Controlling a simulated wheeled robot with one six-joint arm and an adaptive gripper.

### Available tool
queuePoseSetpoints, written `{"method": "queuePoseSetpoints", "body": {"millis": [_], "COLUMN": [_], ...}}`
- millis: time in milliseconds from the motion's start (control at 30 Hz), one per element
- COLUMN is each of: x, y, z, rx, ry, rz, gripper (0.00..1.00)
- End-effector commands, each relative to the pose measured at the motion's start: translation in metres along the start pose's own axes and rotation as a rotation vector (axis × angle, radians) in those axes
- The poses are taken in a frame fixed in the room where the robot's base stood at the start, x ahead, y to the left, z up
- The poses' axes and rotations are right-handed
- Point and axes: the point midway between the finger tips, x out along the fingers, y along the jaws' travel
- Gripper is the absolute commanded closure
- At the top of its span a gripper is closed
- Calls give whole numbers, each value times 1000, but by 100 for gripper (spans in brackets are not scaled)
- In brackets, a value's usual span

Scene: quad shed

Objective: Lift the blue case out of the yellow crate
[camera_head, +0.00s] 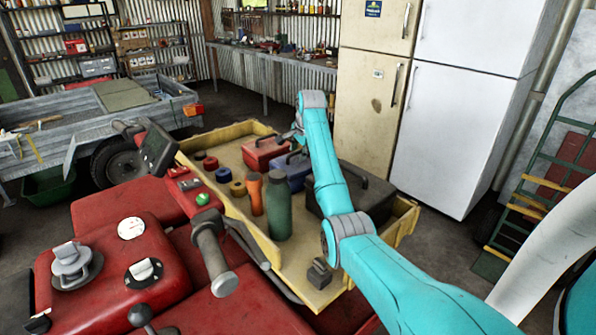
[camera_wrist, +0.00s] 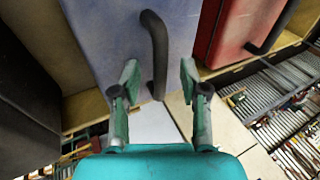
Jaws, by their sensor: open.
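The blue case (camera_head: 294,172) stands in the yellow crate (camera_head: 237,131), between a red case and a dark case. In the wrist view the blue case (camera_wrist: 110,30) fills the top middle, and its black handle (camera_wrist: 157,55) arches up towards the camera. My gripper (camera_wrist: 159,72) is open, with one finger on each side of the handle in the picture. I cannot tell whether the handle is fully between the fingertips in depth. In the head view my gripper (camera_head: 297,136) is over the case, partly hidden by my arm.
The red case (camera_head: 262,153) is close on one side and the dark case (camera_head: 371,188) on the other. A green bottle (camera_head: 278,207), an orange flask (camera_head: 254,193) and several tape rolls share the crate. A red quad (camera_head: 105,262) is at the front left; fridges (camera_head: 465,110) stand behind.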

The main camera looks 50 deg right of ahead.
Motion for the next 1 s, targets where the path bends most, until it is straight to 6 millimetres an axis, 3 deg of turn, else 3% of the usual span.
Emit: {"method": "queuePoseSetpoints", "body": {"millis": [167, 333, 367, 833, 1000], "x": [0, 0, 0, -2, -14], "y": [0, 0, 0, -1, -6], "z": [0, 0, 0, 0, -2], "rx": [0, 0, 0, -1, -1], "ry": [0, 0, 0, 1, 1], "rz": [0, 0, 0, -1, -2], "gripper": [56, 98, 100, 100, 100]}}
